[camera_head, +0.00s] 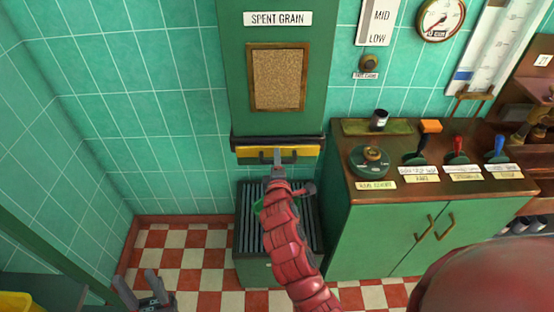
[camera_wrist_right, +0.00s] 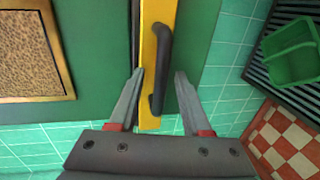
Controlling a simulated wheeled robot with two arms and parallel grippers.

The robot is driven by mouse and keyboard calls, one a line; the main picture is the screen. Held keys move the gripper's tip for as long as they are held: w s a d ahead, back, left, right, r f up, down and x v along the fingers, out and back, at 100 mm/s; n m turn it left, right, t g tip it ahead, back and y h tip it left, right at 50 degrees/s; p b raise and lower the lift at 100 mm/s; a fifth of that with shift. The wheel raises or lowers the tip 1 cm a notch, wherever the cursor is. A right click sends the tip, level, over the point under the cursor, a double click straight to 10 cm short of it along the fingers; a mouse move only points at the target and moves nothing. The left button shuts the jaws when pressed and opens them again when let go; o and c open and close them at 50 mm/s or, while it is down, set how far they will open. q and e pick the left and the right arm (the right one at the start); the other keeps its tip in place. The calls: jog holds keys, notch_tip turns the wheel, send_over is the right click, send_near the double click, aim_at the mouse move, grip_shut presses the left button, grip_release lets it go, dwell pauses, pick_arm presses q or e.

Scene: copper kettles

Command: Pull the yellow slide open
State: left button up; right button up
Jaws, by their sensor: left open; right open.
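The yellow slide (camera_head: 308,151) is a flat bar with a dark handle (camera_head: 291,158), set at the bottom of the green spent grain chute. My right gripper (camera_head: 278,160) is at the front of the slide by the handle. In the right wrist view the yellow slide (camera_wrist_right: 148,45) runs upright, and the dark handle (camera_wrist_right: 161,60) lies between the open fingers of my right gripper (camera_wrist_right: 160,82), with gaps visible on both sides. My left gripper (camera_head: 137,282) is open and empty at the lower left, over the floor.
A grated green bin (camera_head: 246,235) stands below the slide; a green scoop-like container (camera_wrist_right: 290,52) sits on its grate. A green cabinet (camera_head: 375,235) with several levers on top stands to the right. The checkered floor (camera_head: 185,250) is clear to the left.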

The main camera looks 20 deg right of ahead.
grip_shut()
dwell(0.3)
dwell(1.2)
